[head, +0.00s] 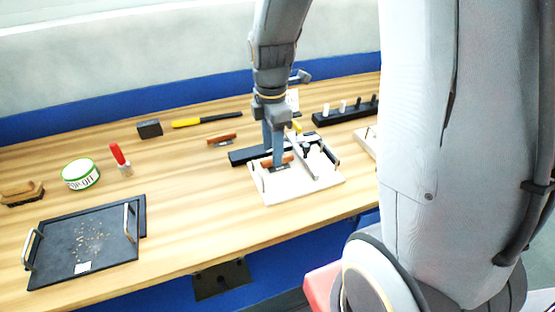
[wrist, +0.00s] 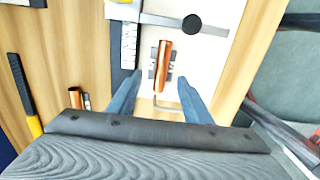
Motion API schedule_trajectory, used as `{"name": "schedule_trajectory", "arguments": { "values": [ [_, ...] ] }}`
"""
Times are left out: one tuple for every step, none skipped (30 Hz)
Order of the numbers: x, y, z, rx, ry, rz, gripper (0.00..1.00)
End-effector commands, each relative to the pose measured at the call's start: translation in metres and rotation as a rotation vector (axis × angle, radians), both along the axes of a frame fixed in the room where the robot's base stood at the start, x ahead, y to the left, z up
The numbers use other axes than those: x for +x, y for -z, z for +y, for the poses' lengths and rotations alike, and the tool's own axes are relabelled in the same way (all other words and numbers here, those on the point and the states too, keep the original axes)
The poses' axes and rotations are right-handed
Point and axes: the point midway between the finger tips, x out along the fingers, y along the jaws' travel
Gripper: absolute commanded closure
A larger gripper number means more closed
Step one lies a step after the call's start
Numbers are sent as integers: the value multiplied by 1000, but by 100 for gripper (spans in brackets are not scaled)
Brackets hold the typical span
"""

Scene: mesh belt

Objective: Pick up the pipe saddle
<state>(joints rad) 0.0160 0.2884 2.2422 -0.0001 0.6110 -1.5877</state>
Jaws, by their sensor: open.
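Two alike copper-coloured, half-round pieces on grey plates show, and both look like pipe saddles. One pipe saddle (head: 284,161) lies on the white board (head: 300,189); it also shows in the wrist view (wrist: 162,66), on the board (wrist: 206,62). The other copper piece (head: 222,138) lies on the bare wood behind and left of the board, and at the left of the wrist view (wrist: 75,97). My gripper (head: 272,156) is over the board piece, pointing down. In the wrist view my gripper (wrist: 158,77) is open, with one blue finger either side of it, nothing held.
A metal bar with a black knob (wrist: 191,24) crosses the board close by. A black bar (head: 245,156) lies along its back left. A black peg rack (head: 340,112) stands at right. A dark tray (head: 110,256), green-white tin (head: 80,174) and red-handled tool (head: 119,157) stand left.

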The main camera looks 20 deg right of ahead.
Motion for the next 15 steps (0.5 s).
{"name": "schedule_trajectory", "arguments": {
  "values": [
    [-3,6,0,0,0,5,55],
    [-3,10,0,0,0,5,55],
    [-2,15,0,0,0,5,55],
    [-2,18,0,0,0,3,55],
    [-2,21,0,0,0,4,55],
    [-2,24,0,0,0,3,55],
    [-2,26,0,0,0,2,55],
    [-1,27,0,0,1,1,55],
    [-1,28,0,0,1,1,55],
    [-1,29,0,0,1,1,55],
    [-1,29,0,0,1,1,55],
    [-1,30,0,0,1,0,55],
    [-1,30,0,0,1,0,55],
    [-1,30,0,0,1,0,55],
    [-1,29,0,0,1,0,55]
  ]
}}
